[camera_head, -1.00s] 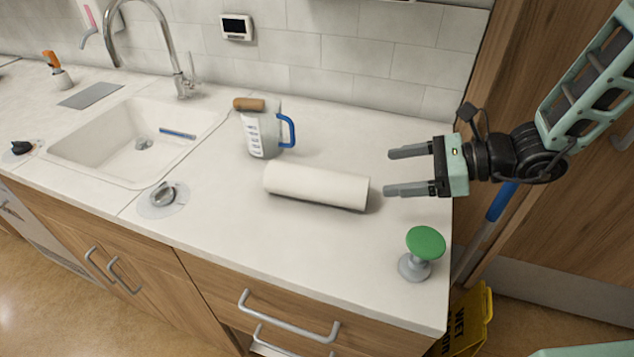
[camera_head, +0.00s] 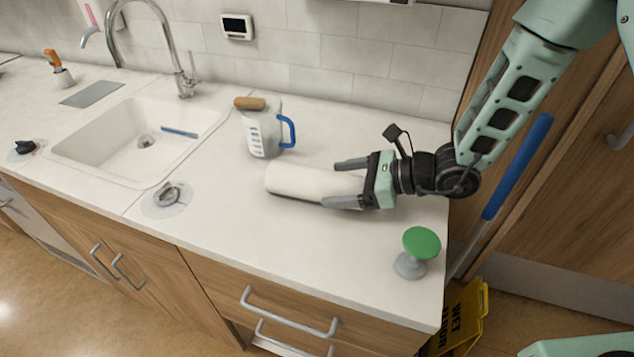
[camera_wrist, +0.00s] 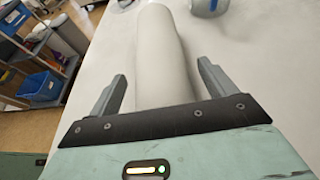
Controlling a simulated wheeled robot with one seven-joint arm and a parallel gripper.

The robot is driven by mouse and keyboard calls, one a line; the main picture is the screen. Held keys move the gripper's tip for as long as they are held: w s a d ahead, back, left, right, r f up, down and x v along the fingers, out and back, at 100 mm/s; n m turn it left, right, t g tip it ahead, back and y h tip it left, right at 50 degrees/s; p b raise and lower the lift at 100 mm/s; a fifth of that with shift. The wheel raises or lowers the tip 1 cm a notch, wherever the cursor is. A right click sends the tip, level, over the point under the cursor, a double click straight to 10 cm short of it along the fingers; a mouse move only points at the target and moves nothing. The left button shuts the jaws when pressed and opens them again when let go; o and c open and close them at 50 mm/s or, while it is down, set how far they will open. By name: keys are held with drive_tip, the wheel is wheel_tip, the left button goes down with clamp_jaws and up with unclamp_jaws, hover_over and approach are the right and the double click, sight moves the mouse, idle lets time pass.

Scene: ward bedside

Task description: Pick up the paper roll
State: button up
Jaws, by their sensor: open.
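The white paper roll (camera_head: 300,182) lies on its side on the white counter, right of the sink and in front of the measuring jug. My gripper (camera_head: 343,183) is open at the roll's right end, with one finger on the far side and one on the near side. In the wrist view the roll (camera_wrist: 163,60) runs away from me between the two fingers of my gripper (camera_wrist: 160,92), with a gap visible on each side. The roll's right end is hidden by the gripper.
A measuring jug (camera_head: 263,133) with a blue handle stands just behind the roll, a brown cylinder on its top. A green-topped knob (camera_head: 421,243) stands near the counter's right edge. The sink (camera_head: 135,140) lies left. A yellow wet-floor sign (camera_head: 466,318) stands below, right.

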drive_tip(key=c, duration=1.2)
drive_tip(key=shift+r, duration=0.15)
